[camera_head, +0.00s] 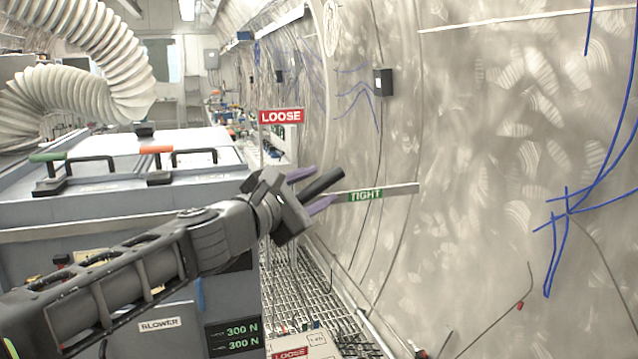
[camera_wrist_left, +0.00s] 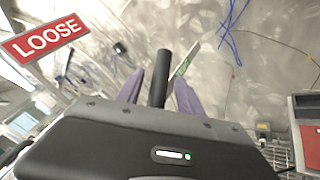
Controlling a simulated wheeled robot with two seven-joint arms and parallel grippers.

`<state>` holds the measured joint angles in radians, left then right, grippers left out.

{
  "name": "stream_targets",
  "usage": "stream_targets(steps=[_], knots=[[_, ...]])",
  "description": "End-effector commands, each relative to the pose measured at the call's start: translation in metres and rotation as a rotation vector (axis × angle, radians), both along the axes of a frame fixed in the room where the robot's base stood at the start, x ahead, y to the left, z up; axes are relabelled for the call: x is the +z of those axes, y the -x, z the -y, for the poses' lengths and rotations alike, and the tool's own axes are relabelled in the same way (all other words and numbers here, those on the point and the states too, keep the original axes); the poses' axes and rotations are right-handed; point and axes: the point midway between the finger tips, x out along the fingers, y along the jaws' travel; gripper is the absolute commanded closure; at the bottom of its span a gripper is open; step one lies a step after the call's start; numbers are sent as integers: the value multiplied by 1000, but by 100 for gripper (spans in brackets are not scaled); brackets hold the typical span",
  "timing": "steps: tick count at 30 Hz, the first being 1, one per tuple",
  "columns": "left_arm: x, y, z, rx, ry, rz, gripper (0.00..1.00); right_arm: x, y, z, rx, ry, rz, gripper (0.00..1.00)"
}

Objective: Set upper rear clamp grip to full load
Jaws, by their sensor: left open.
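A black cylindrical grip bar (camera_head: 322,184) sticks up between the purple fingers of my left gripper (camera_head: 312,188). The fingers are open on either side of it; I cannot tell whether either touches it. The bar also shows between the fingers in the left wrist view (camera_wrist_left: 160,76). A green TIGHT sign (camera_head: 366,194) on a pale strip lies just right of the gripper. A red LOOSE sign (camera_head: 281,116) stands above and behind it, and shows large at upper left in the wrist view (camera_wrist_left: 43,38). The bar's lower end is hidden by the gripper. My right gripper is out of view.
A grey cabinet carries a green-ended handle (camera_head: 47,157) and an orange-ended handle (camera_head: 156,150). Its front has a display (camera_head: 238,336) reading 300 N twice. Another LOOSE label (camera_head: 290,353) is low down. The curved metal wall (camera_head: 480,160) fills the right, with blue cables (camera_head: 568,208).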

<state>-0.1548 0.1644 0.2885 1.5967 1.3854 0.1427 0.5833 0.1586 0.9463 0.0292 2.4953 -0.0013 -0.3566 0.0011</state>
Motion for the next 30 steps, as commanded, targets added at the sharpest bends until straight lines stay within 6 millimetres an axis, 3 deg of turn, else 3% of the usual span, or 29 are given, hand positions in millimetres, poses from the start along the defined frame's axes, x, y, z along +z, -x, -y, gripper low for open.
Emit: stream_targets(steps=[12,27,30], knots=[[0,-10,8,1,0,1,56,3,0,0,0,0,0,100],[0,-10,8,0,0,0,96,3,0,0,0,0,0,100],[0,-10,8,0,0,0,100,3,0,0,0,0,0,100]])
